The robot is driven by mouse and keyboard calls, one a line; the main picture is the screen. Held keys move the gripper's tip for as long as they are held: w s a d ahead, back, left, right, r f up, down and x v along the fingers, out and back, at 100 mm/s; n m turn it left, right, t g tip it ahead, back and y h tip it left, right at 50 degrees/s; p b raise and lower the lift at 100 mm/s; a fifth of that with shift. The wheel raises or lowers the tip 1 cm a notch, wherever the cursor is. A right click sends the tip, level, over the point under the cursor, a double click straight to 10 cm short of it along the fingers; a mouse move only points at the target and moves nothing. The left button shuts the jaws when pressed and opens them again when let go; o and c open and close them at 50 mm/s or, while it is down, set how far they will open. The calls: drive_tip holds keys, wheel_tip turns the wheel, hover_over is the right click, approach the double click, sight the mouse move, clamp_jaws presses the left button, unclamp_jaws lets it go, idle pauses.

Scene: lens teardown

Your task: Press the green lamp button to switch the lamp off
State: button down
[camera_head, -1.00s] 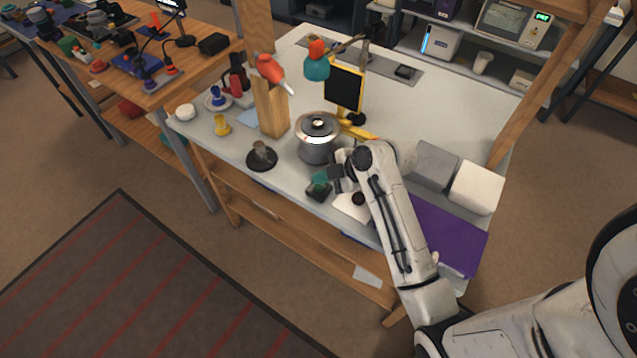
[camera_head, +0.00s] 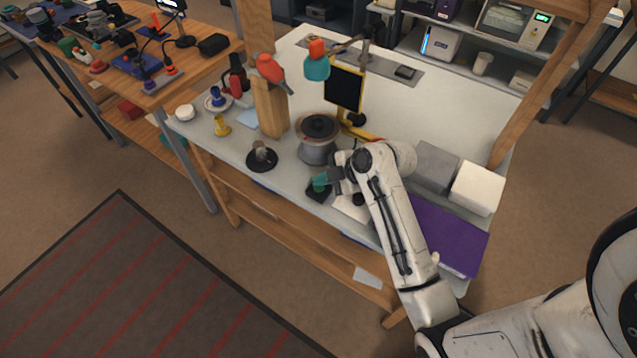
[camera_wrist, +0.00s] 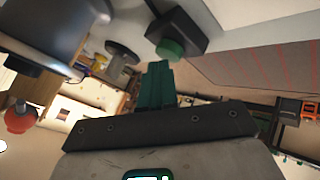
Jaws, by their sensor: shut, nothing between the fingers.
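The green lamp button (camera_wrist: 171,50) sits on a small black box (camera_wrist: 182,28) in the wrist view. In the head view the black box (camera_head: 318,194) lies near the table's front edge, its button partly hidden by my fingers. My gripper (camera_head: 319,180) is shut and empty, with teal fingers right at the button. The fingers (camera_wrist: 157,66) also show in the wrist view, just by the button; I cannot tell whether they touch it. The lamp (camera_head: 316,68) has a teal shade with an orange-red top, hangs over the table and shows no glow.
A metal pot (camera_head: 318,150) stands close behind my gripper. A black round base with a post (camera_head: 262,157) is to the left. A wooden block (camera_head: 270,108) stands behind it. Grey (camera_head: 435,166) and white (camera_head: 477,188) blocks and a purple mat (camera_head: 448,234) are on the right.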

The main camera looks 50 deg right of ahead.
sight(323, 187)
drive_tip(key=shift+r, duration=0.3)
wheel_tip(323, 187, up, 6)
drive_tip(key=p, duration=0.5)
drive_tip(key=shift+r, duration=0.1)
idle(1.5)
